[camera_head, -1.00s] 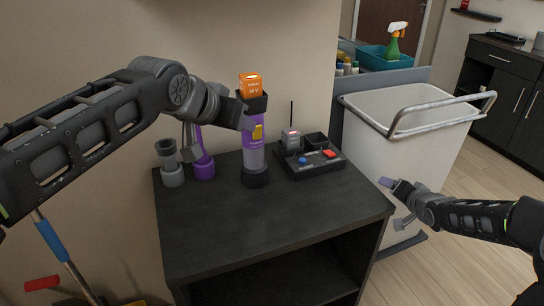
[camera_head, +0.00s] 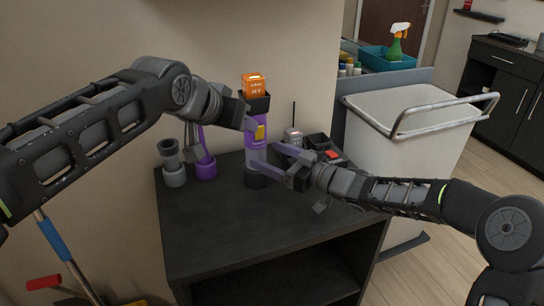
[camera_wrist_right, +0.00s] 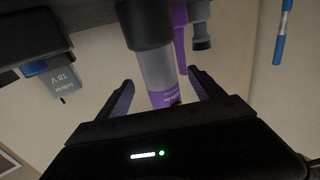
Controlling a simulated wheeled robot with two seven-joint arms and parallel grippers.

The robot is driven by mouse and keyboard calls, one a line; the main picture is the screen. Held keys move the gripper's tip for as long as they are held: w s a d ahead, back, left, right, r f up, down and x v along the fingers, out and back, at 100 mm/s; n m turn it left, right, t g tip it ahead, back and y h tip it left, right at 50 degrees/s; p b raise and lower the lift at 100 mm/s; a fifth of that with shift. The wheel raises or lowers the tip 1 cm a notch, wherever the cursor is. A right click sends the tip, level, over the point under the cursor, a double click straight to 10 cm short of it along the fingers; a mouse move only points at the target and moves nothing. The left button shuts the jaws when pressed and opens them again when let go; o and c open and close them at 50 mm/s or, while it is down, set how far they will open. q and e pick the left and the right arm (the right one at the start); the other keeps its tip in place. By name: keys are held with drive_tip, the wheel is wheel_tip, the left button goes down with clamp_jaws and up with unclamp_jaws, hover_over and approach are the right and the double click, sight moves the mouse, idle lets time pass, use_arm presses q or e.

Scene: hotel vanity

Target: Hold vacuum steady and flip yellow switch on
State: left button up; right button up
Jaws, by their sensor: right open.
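The purple vacuum (camera_head: 257,143) stands upright on the dark cabinet, an orange 18 V battery (camera_head: 254,85) at its top. Its yellow switch (camera_head: 260,132) faces the front, on the upper body. My left gripper (camera_head: 248,121) is at the upper body from the left and appears shut on it; its far finger is hidden. My right gripper (camera_head: 264,155) is open, its fingers reaching to either side of the vacuum's lower clear part, below the switch. In the right wrist view the clear cylinder (camera_wrist_right: 160,68) shows between the spread fingers. Contact cannot be told.
Behind my right gripper stands a black tray with a red button (camera_head: 332,154) and a grey battery (camera_head: 292,137). Grey (camera_head: 173,165) and purple (camera_head: 205,162) attachments stand left of the vacuum. A white cart (camera_head: 400,115) is at right. The cabinet's front top (camera_head: 240,222) is clear.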

sight(248, 146)
drive_tip(key=shift+x, duration=3.85)
drive_tip(key=shift+w, duration=0.1)
clamp_jaws()
use_arm(q)
drive_tip(key=shift+c, duration=0.6)
